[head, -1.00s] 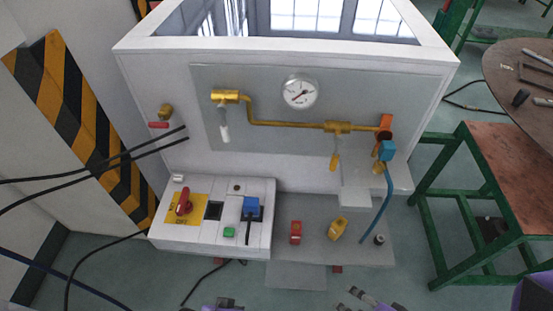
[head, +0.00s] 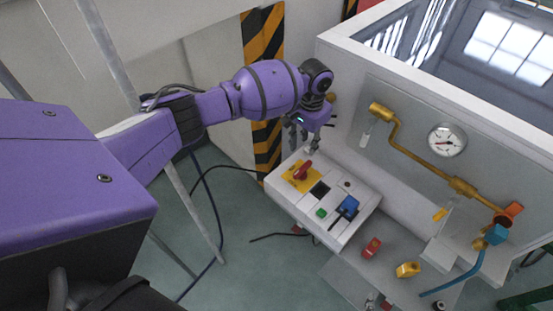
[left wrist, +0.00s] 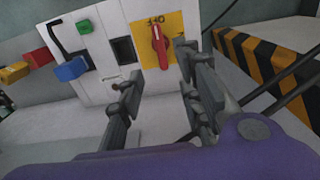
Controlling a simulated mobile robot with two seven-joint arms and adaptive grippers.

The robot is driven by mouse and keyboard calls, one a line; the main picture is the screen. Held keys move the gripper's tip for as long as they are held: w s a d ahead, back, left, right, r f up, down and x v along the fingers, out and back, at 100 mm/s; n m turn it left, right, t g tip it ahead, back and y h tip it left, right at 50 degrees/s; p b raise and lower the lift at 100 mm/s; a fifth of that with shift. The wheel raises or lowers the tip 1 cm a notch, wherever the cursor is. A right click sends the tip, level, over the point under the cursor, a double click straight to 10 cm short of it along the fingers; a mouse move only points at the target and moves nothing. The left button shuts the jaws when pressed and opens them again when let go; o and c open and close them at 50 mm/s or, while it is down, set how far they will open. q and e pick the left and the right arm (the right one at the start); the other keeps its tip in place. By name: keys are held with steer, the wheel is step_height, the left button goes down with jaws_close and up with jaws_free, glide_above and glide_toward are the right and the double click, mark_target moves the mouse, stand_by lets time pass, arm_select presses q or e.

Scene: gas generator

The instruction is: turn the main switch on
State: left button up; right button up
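The main switch is a red rotary handle (head: 303,170) on a yellow plate (head: 297,182), on the white control box. In the left wrist view the red handle (left wrist: 160,46) stands nearly upright, with partly readable markings above it. My left gripper (head: 312,142) is just behind and above the switch in the head view, pointing down. In the left wrist view its fingers (left wrist: 158,68) are spread apart with nothing between the tips; the handle shows beyond the gap, and I see no contact. My right gripper does not show clearly in either view.
The white box (head: 335,222) also carries a green button (head: 321,213) and a blue switch (head: 348,206). A red block (head: 371,248) and a yellow one (head: 407,269) sit on the grey shelf. A gauge (head: 447,140) and brass pipes are on the panel behind. Cables hang at left.

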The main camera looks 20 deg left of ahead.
mark_target(303, 167)
arm_select(q)
step_height(303, 167, down, 11)
steer(key=b, duration=0.4)
steer(key=shift+f+b, duration=0.1)
steer(key=shift+b, duration=0.2)
steer(key=shift+f, duration=0.25)
steer(key=shift+w+f, duration=0.1)
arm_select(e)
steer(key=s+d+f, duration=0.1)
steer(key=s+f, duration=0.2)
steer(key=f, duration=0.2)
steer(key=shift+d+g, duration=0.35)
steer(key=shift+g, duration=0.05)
arm_select(q)
steer(key=shift+c, duration=0.5)
jaws_close()
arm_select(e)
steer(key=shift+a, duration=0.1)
